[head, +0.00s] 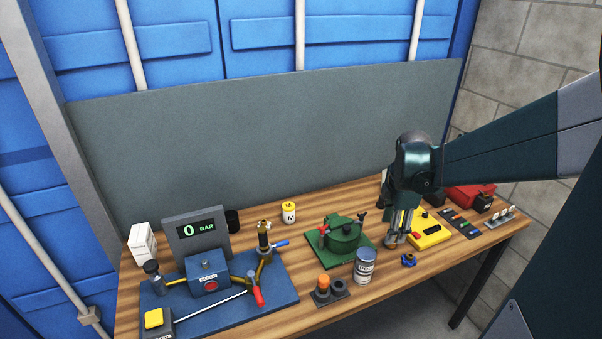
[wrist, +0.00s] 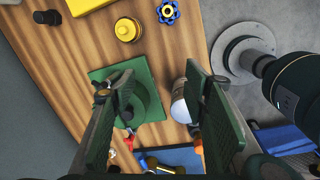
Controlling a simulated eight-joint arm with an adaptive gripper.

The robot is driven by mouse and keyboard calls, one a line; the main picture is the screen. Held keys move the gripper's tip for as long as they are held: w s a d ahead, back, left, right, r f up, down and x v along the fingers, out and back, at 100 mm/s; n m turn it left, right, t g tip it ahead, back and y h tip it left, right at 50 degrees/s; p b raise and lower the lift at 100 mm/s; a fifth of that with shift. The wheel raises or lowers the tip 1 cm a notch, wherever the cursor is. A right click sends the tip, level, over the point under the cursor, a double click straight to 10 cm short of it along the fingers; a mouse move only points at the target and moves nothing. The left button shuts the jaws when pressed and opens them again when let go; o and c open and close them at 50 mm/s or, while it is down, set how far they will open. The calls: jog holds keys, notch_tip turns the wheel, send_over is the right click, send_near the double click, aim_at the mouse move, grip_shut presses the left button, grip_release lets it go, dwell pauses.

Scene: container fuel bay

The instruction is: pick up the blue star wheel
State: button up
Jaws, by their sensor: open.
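The blue star wheel (head: 408,260) lies on the wooden table near its front edge, just right of and in front of my gripper in the head view. In the wrist view the wheel (wrist: 168,12) is at the top edge, well beyond the fingertips, with nothing touching it. My gripper (head: 397,240) points down above the table, beside the yellow box. In the wrist view my gripper (wrist: 158,82) is open, its two dark green fingers wide apart with nothing held between them.
A grey-blue can (head: 365,267) stands left of the wheel. A green pot on a green plate (head: 317,243) and a yellow box (head: 432,236) are near. A blue rig board (head: 280,292) fills the left. A red box (head: 470,197) is at the right.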

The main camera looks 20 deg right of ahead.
jog(key=s+d+f+n+g+p, duration=0.1)
jog(key=d+n+p, duration=0.1)
jog(key=d, duration=0.3)
jog(key=s+d+f+n+p, duration=0.2)
jog(key=d, duration=0.2)
send_near(410, 255)
jog(key=shift+s+a+f+y, duration=0.1)
jog(key=shift+s+f+y, duration=0.25)
jog(key=shift+f, duration=0.25)
jog(key=shift+f, duration=0.1)
jog(key=shift+f, duration=1.2)
jog(key=shift+w+f, duration=0.1)
jog(key=shift+f, duration=2.5)
jog(key=c, duration=1)
